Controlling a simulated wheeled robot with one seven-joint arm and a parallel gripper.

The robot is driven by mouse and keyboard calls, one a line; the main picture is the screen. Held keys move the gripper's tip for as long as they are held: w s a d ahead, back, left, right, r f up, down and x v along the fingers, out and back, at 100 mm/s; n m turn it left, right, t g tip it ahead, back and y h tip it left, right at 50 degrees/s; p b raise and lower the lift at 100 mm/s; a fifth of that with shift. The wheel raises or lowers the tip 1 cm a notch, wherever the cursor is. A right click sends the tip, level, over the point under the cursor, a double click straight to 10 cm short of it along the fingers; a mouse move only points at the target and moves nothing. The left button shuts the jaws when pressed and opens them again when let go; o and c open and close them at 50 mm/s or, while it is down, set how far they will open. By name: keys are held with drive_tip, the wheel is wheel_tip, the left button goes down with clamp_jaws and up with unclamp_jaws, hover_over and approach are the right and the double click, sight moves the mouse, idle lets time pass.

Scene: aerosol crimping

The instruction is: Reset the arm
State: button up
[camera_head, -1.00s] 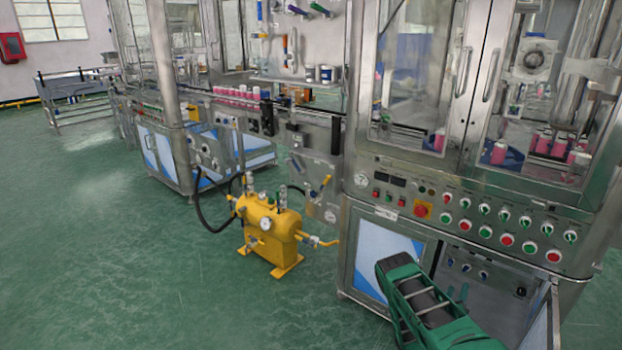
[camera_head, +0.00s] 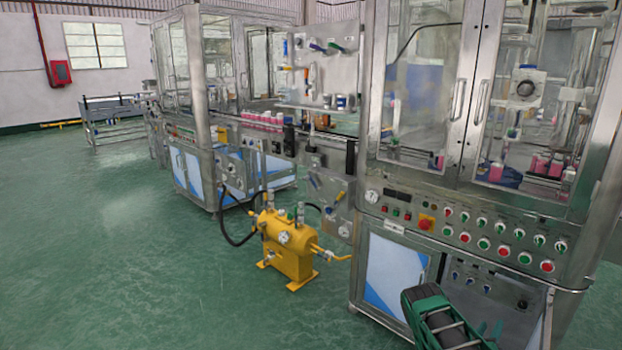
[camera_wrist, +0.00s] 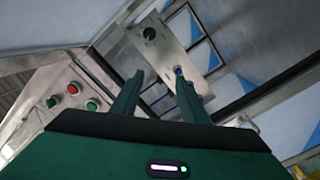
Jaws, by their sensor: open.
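My gripper (camera_wrist: 160,76) shows in the wrist view with its two green fingers apart and nothing between them. Beyond the fingertips is a metal panel (camera_wrist: 157,42) with a dark knob, and the gripper looks clear of it, though the distance is hard to judge. In the head view, part of my green arm is at the bottom right, in front of the machine's lower cabinet.
The crimping machine (camera_head: 400,205) fills the right side, with a row of buttons and an open lower bay (camera_head: 488,290). A yellow tank (camera_head: 287,250) stands on the floor beside it. Pink cans (camera_head: 262,118) stand on the line. The green floor at left is clear.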

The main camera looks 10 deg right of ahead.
drive_tip(key=s+d+r+m+g+h, duration=0.1)
drive_tip(key=d+r+m+g, duration=0.2)
drive_tip(key=r, duration=0.6)
drive_tip(key=s+d+r+m+g+h, duration=0.15)
drive_tip(key=r+m+g, duration=0.3)
drive_tip(key=r, duration=0.45)
drive_tip(key=s+a+r+m+g+y, duration=0.2)
drive_tip(key=s+r+m+g+y, duration=0.15)
drive_tip(key=s+r, duration=0.6)
drive_tip(key=s+a+r+n+y, duration=0.2)
drive_tip(key=s+a+r+y, duration=0.2)
drive_tip(key=s+a, duration=0.5)
drive_tip(key=s+a+r+n+y, duration=0.2)
drive_tip(key=s+a+r+y, duration=0.3)
drive_tip(key=s+a, duration=0.4)
drive_tip(key=s+a+r+n+y, duration=0.2)
drive_tip(key=s+a+r+y, duration=0.2)
drive_tip(key=s+a, duration=0.6)
drive_tip(key=a+r, duration=0.2)
drive_tip(key=a, duration=0.4)
drive_tip(key=shift+w+d+f, duration=0.1)
drive_tip(key=shift+w+f, duration=0.1)
drive_tip(key=shift+w, duration=0.4)
